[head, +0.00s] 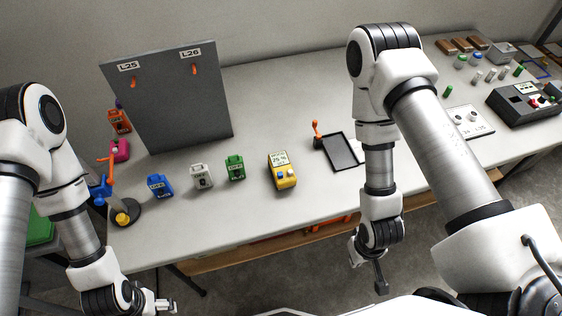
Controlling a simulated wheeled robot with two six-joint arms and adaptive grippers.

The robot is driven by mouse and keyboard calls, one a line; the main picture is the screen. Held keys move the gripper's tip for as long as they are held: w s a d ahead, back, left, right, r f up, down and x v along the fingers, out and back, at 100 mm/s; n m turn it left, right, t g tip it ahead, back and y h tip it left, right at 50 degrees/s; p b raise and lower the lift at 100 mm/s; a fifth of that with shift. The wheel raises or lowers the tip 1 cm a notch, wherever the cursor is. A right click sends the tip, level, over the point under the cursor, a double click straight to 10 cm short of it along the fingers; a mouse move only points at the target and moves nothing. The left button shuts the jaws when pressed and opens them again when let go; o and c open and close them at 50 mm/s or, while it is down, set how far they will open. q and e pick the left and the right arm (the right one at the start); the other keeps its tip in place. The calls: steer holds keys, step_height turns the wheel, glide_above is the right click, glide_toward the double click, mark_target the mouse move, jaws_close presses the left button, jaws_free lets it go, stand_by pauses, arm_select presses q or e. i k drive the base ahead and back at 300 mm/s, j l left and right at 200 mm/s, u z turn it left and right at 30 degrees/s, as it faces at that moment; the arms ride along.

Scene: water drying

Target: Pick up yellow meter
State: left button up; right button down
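The yellow meter (282,173) lies on the white table near its front edge, with a pale display and blue and white parts on its face. My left gripper (168,306) is at the bottom left, in front of the table and well apart from the meter. My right gripper (369,274) hangs in front of the table edge, to the right of and nearer than the meter. Nothing shows in either gripper. Their finger gaps are too small to read clearly.
Green (235,167), white (201,176) and blue (160,186) devices stand left of the meter. A grey panel (170,100) stands behind them. A black tray (341,150) with an orange-handled part lies to the right. A dark box (522,103) sits at far right.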

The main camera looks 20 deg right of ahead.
mark_target(279, 162)
steer(key=l+u, duration=0.2)
steer(key=l, duration=2.5)
